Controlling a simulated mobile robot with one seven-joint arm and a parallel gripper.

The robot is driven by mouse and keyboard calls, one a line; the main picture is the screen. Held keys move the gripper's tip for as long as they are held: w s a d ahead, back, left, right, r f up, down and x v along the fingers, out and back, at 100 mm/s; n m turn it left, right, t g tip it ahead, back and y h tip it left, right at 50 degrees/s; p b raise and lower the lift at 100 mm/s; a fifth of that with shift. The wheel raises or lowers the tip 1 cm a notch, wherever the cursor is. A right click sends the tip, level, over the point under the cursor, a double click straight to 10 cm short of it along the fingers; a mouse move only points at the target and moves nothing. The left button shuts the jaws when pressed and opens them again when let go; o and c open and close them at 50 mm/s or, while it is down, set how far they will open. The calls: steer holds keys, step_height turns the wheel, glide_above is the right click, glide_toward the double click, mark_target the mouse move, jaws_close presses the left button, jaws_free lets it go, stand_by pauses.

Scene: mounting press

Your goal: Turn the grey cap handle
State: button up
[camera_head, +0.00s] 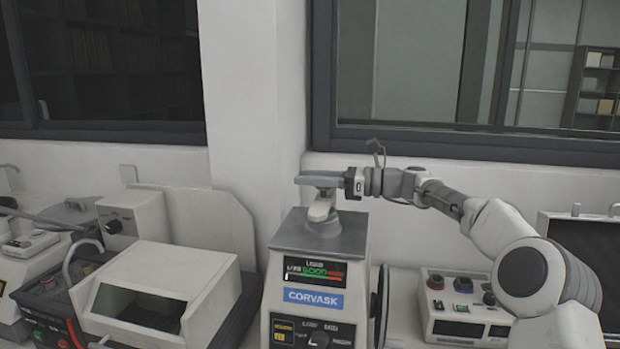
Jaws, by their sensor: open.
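The mounting press (322,235) stands at the centre, a white box with a grey top, a display and a blue CORVASK label. On its top is a short light post, and the grey cap handle (318,181) shows as a grey bar above it. My gripper (330,182) reaches in from the right at the height of the bar, with its jaws open around or beside it. The fingers and the bar overlap in this view, so I cannot tell whether they touch.
A white machine with a sloped window (165,285) stands left of the press. A control box with knobs (462,303) is on the right, below my arm. A wall and window frame (460,145) are behind. The space above the press is free.

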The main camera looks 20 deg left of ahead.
steer(key=shift+c, duration=0.3)
jaws_close()
